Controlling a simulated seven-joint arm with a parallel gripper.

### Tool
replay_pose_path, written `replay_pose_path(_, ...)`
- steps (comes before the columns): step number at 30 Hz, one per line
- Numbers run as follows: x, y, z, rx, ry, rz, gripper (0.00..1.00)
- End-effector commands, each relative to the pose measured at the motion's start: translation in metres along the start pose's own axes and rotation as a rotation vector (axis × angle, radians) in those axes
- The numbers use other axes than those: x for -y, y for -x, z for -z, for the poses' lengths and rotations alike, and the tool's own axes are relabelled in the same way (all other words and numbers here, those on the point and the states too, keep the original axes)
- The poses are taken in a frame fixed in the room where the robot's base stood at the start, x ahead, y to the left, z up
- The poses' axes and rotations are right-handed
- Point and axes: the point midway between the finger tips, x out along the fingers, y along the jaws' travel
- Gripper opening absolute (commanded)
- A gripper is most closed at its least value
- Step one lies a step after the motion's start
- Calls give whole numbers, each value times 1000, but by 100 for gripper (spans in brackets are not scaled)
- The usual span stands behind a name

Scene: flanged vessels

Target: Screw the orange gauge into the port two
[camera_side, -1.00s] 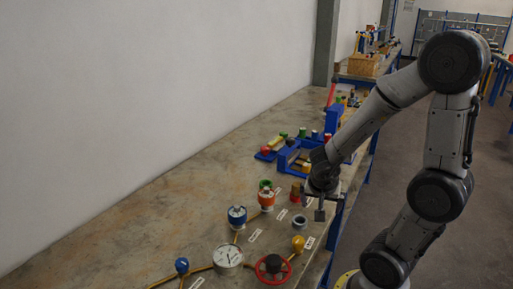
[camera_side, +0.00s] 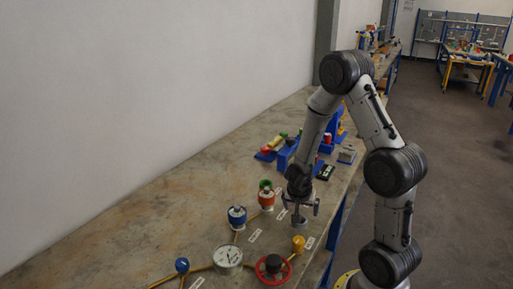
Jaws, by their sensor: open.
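An orange gauge-like fitting with a pale base (camera_side: 266,199) stands upright on the pipework, left of my gripper. Which port is port two cannot be read, as the labels are too small. My gripper (camera_side: 300,211) points down, open, with its fingers apart above a short grey round port (camera_side: 300,223). Whether the fingers touch this port cannot be told. A similar blue fitting (camera_side: 237,217) stands further left and nearer. My gripper and arm hide part of the bench behind them.
A white-faced dial (camera_side: 228,257), a red handwheel (camera_side: 285,270), a yellow-orange ball (camera_side: 298,243) and a blue ball (camera_side: 182,265) are at the front. A blue rack (camera_side: 287,154) stands behind. The bench's left side is clear.

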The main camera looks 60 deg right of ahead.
Motion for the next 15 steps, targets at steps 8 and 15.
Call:
replay_pose_path(8, 0, -18, -11, 0, 1, 1, 100)
replay_pose_path(15, 0, 11, -11, -3, 0, 5, 100)
